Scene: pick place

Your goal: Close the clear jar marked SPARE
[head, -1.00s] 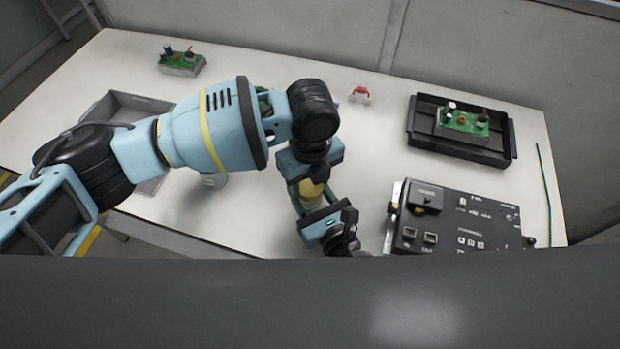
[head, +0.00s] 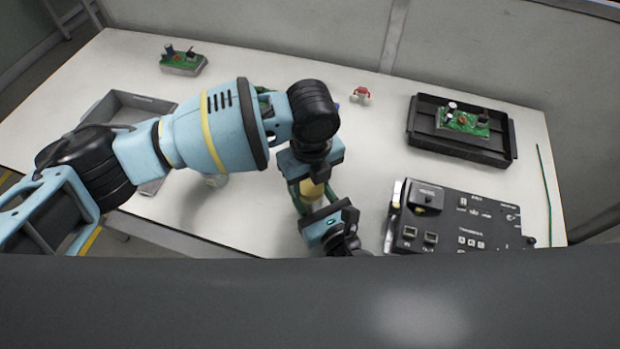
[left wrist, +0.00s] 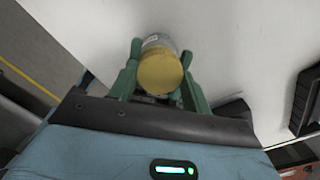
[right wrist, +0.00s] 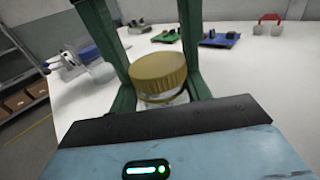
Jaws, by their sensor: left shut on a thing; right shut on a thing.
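A small clear jar (right wrist: 172,99) with a gold lid (right wrist: 158,72) shows in the right wrist view, the lid resting on or just over its mouth. In the left wrist view the gold lid (left wrist: 160,73) is nearest me, with the jar (left wrist: 158,42) beyond it. My left gripper (left wrist: 161,52) comes from above, its green fingers closed on both sides of the lid. My right gripper (head: 311,205) is low at the jar, shut on its body. In the head view the lid (head: 312,188) is partly covered by the grippers. No marking is readable.
A grey tray (head: 125,102) and another clear item (head: 216,180) lie left, partly behind my left arm. A green circuit board (head: 183,60) is at back left. A black tray with a board (head: 415,138) and a black panel (head: 460,222) stand right. A red-handled item (head: 361,92) is at back centre.

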